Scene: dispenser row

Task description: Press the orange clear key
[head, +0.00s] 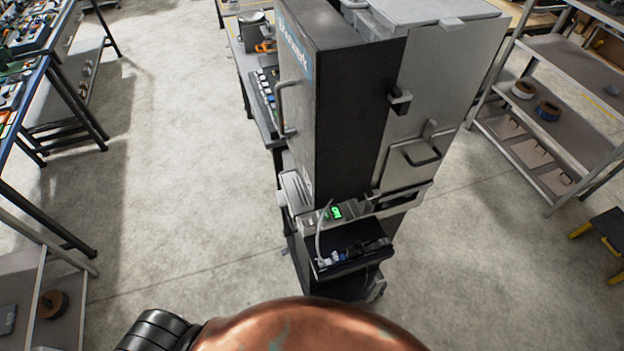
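A tall dark and grey cabinet machine (345,110) stands in the middle of the head view. On its lower front is a small control panel with a lit green display (336,212). I cannot make out an orange clear key on or around that panel at this size. Below the panel is a dark shelf (350,262) with small blue, white and dark items and a pale cable or tube. Neither of my grippers shows in this view.
A metal shelf unit (560,125) with tape rolls stands at the right, and a dark stool (608,232) below it. Workbenches with parts line the left; another bench (258,85) stands behind the machine. The concrete floor (185,130) between is clear.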

